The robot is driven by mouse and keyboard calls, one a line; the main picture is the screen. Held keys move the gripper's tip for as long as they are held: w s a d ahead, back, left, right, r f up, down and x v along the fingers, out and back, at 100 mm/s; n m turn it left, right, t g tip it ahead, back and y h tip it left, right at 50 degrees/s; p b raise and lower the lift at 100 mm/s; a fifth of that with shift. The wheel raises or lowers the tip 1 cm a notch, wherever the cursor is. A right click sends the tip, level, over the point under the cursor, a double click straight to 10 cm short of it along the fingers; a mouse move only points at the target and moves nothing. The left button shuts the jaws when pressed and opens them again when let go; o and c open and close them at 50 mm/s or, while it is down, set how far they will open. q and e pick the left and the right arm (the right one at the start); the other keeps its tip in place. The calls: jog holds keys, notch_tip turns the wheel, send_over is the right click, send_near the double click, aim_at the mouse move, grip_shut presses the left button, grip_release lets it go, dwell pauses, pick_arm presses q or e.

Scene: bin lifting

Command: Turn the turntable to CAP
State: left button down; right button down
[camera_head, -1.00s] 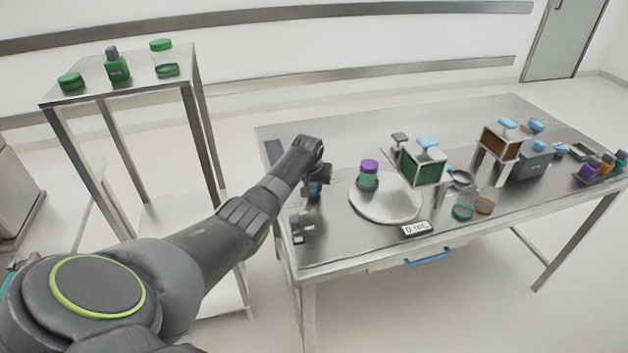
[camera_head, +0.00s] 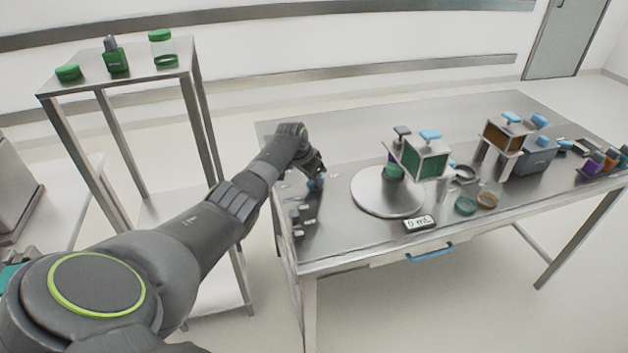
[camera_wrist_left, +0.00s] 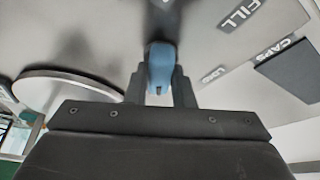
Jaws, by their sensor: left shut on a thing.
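The turntable (camera_head: 375,192) is a round silver disc on the metal table; its edge also shows in the left wrist view (camera_wrist_left: 60,85). A green jar (camera_head: 393,172) stands on the disc's far right part, under the green-windowed box (camera_head: 425,160). My left gripper (camera_head: 315,180) is left of the disc, shut on a blue knob (camera_wrist_left: 160,68) that rises from the table. The purple top seen earlier on the jar is hidden. My right gripper is not in view.
A display reading 0 mL (camera_head: 420,222) sits in front of the disc. Rings (camera_head: 466,206), an orange-windowed box (camera_head: 505,137) and a grey bin (camera_head: 538,158) stand to the right. A tall stand (camera_head: 125,80) with green containers is at the left.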

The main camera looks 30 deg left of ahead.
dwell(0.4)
pick_arm(q)
jog(key=c, duration=1.2)
grip_release()
jog(key=shift+c, duration=0.2)
jog(key=shift+s+a+r, duration=0.15)
jog(key=shift+s+r, duration=0.05)
jog(key=shift+r, duration=0.5)
jog(key=b+v, duration=0.1)
jog(key=v, duration=1.5)
